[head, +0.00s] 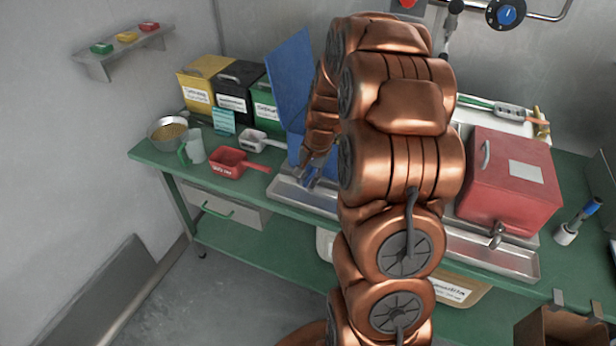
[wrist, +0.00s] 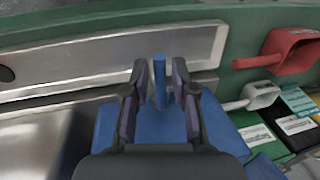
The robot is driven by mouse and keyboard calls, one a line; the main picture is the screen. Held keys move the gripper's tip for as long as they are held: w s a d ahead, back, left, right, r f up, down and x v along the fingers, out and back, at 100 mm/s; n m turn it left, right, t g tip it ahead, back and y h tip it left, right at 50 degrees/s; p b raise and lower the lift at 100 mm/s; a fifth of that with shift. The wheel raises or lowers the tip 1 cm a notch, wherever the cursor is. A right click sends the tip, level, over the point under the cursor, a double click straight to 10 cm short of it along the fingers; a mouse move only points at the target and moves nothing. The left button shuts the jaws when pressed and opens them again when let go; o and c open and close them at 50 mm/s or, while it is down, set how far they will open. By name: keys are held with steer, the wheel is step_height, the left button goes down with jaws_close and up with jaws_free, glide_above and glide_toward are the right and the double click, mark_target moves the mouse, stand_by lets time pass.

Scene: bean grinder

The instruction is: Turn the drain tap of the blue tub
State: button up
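The blue tub (head: 325,166) stands on the green bench, mostly hidden behind my arm in the head view. A tall blue panel (head: 291,80), apparently its raised lid, stands beside my arm. In the wrist view, a narrow blue bar (wrist: 160,82), apparently the drain tap's handle, stands between my fingers. Blue surfaces (wrist: 107,128) of the tub or lid lie below it. My gripper (wrist: 163,88) is open around the bar, with a gap visible on each side. In the head view my gripper (head: 312,168) is low at the tub's front, above the steel tray.
A steel tray (head: 290,192) runs along the bench's front edge. A red measuring scoop (head: 228,164) and a white scoop (head: 253,142) lie to the left. A red tub (head: 505,190) with a metal tap (head: 497,235) stands right. Yellow, black and green bins stand behind the scoops.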

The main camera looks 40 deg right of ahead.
jaws_close()
